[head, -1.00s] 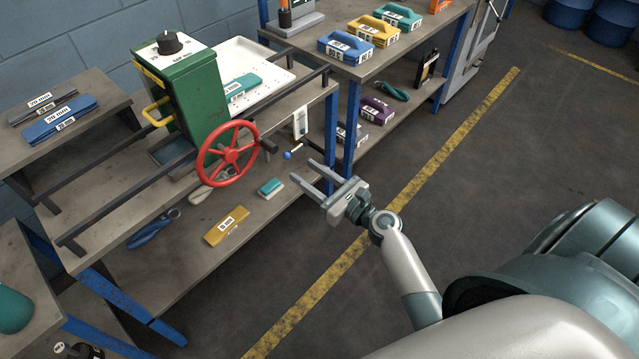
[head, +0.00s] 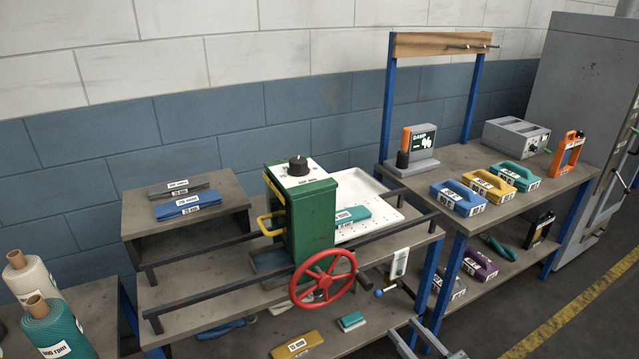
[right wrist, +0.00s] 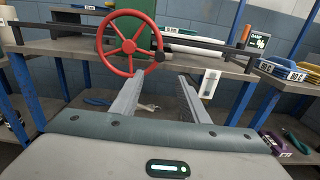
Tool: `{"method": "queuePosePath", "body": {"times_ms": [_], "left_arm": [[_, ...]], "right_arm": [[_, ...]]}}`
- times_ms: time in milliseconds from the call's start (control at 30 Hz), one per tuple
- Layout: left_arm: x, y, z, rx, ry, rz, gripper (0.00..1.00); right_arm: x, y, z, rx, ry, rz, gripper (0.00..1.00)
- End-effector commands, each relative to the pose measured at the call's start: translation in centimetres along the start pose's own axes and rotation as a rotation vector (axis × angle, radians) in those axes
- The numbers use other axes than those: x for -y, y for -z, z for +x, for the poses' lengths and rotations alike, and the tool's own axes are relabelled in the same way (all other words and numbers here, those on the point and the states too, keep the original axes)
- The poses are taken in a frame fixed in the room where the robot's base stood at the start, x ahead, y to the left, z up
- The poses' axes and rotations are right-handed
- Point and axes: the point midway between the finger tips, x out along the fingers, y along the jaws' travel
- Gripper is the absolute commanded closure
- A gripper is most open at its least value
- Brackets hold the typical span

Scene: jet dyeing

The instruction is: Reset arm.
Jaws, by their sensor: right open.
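My right gripper (head: 418,338) shows at the bottom edge of the head view, with only its finger ends in the picture. In the right wrist view its two fingers (right wrist: 160,100) are spread apart, with nothing between them. It is in front of the workbench, apart from the green machine (head: 308,210) and its red handwheel (head: 322,279). The handwheel also shows beyond the fingers in the right wrist view (right wrist: 128,45). My left gripper is in neither view.
The bench holds a white tray (head: 372,188) and dark rails. Blue (head: 457,198), yellow (head: 490,187) and teal (head: 516,174) handled blocks stand on the right table (head: 455,160). Wrapped rolls (head: 55,328) stand at lower left. The floor at right is clear around a yellow line (head: 575,315).

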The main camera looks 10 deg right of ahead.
Motion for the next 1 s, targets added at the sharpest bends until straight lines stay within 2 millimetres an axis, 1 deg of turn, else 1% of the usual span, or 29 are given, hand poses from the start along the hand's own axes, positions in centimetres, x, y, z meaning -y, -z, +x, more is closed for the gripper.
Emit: {"method": "queuePosePath", "body": {"times_ms": [67, 133, 167, 233, 267, 300, 367, 400, 467, 500, 567, 600, 667, 700, 767, 800, 867, 900, 967, 1000], "left_arm": [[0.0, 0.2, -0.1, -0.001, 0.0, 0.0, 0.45], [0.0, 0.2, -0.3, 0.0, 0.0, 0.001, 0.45], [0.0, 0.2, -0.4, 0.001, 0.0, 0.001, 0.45], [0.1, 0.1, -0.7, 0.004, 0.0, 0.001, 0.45], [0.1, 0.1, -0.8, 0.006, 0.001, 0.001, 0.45], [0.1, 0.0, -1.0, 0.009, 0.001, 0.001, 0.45], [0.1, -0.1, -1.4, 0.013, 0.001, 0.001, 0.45], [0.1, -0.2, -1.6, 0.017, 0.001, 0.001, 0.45], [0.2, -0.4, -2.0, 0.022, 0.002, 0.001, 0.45], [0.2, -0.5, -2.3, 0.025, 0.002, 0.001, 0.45], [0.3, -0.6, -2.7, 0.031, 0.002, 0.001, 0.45], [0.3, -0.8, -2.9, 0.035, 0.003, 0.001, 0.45], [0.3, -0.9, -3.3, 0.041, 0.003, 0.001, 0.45], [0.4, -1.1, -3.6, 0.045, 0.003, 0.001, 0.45], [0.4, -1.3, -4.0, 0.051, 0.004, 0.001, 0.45], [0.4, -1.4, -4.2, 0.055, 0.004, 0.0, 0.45], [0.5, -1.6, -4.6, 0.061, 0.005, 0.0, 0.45], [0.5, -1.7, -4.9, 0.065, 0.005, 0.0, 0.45], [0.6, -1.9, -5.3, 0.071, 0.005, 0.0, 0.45], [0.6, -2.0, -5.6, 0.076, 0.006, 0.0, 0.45]], "right_arm": [[-0.1, 0.8, 0.0, -0.018, 0.001, -0.019, 0.59], [-0.2, 2.0, 0.0, -0.048, 0.002, -0.057, 0.59], [-0.3, 2.8, -0.1, -0.066, 0.002, -0.079, 0.59], [-0.5, 5.1, -0.3, -0.12, 0.001, -0.15, 0.59], [-0.6, 6.3, -0.4, -0.149, -0.002, -0.187, 0.59], [-0.9, 8.2, -0.7, -0.191, -0.008, -0.244, 0.59], [-1.4, 11.2, -1.3, -0.261, -0.027, -0.342, 0.59], [-1.8, 13.4, -1.9, -0.312, -0.046, -0.414, 0.59], [-2.5, 16.8, -3.0, -0.391, -0.086, -0.535, 0.59], [-3.0, 19.1, -4.0, -0.443, -0.119, -0.617, 0.59], [-4.0, 22.5, -5.6, -0.517, -0.183, -0.744, 0.59], [-4.6, 24.7, -6.8, -0.563, -0.23, -0.83, 0.59], [-5.6, 27.8, -8.9, -0.625, -0.313, -0.958, 0.59], [-6.3, 29.7, -10.4, -0.662, -0.376, -1.044, 0.59], [-7.3, 32.5, -12.8, -0.708, -0.478, -1.173, 0.59], [-8.0, 34.2, -14.5, -0.732, -0.555, -1.26, 0.59], [-9.1, 36.6, -17.2, -0.758, -0.679, -1.389, 0.59], [-9.9, 38.0, -19.2, -0.767, -0.768, -1.474, 0.59], [-11.0, 40.0, -22.2, -0.768, -0.912, -1.599, 0.59], [-11.7, 41.2, -24.4, -0.759, -1.014, -1.681, 0.59]]}}
